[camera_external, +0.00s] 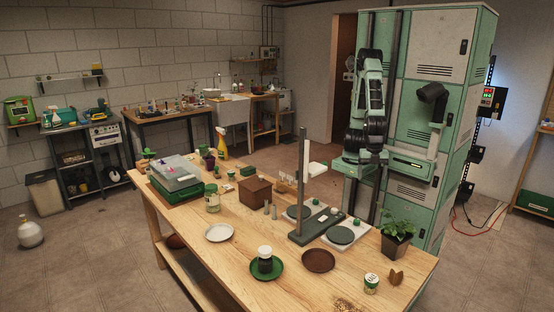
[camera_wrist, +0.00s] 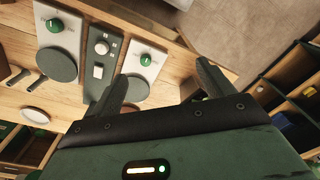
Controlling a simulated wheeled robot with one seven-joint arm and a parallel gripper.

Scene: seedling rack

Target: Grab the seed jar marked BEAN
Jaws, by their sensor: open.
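Several jars stand on the wooden table in the external view, their lettering too small to read, so I cannot tell which is marked BEAN. One pale jar with a green lid (camera_external: 212,198) stands at the left by the tray. A dark jar with a white lid (camera_external: 265,260) stands on a green saucer (camera_external: 279,273) near the front. A small green jar with a pale top (camera_external: 371,284) stands at the front right. My gripper (camera_wrist: 165,80) is open and empty in the wrist view, its dark fingers apart, over the table's far side. No jar is between the fingers.
A dark upright post (camera_external: 304,175) on a base stands mid-table, between two round plates on pale bases (camera_external: 342,235). A potted plant (camera_external: 397,238) is at the right. A brown bowl (camera_external: 318,261), white plate (camera_external: 219,232) and brown box (camera_external: 254,190) also occupy the table. The front left is clear.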

